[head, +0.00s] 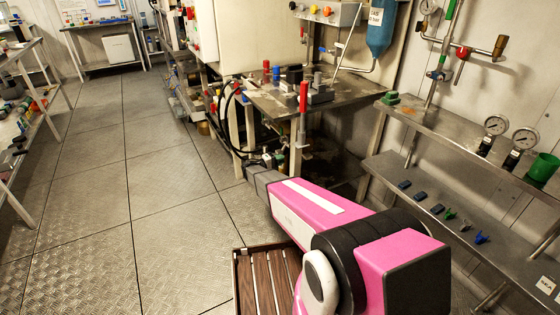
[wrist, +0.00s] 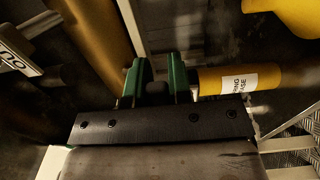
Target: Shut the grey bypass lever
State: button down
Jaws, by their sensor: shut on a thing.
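In the wrist view my gripper (wrist: 157,78) has its two green fingers closed on a dark grey piece, which I take to be the bypass lever (wrist: 157,90). Only a short, shadowed part of it shows between the fingers; its pivot and valve body are hidden or too dark to make out, so I cannot tell its angle. In the head view my pink arm reaches forward and low to the pipework under the steel bench, and my fingers cannot be made out there.
A yellow pipe with a white label (wrist: 237,80) lies just right of the fingers; another yellow pipe (wrist: 93,45) runs on the left. In the head view the steel bench (head: 345,88) stands above the arm's end. A shelf (head: 440,190) stands right; the floor (head: 110,200) left is clear.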

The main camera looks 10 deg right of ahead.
jog(key=c, duration=1)
grip_release()
jog(key=shift+c, duration=0.2)
jog(key=shift+a, duration=0.1)
jog(key=v, duration=1)
jog(key=shift+s+a, duration=0.15)
jog(key=shift+a, duration=0.15)
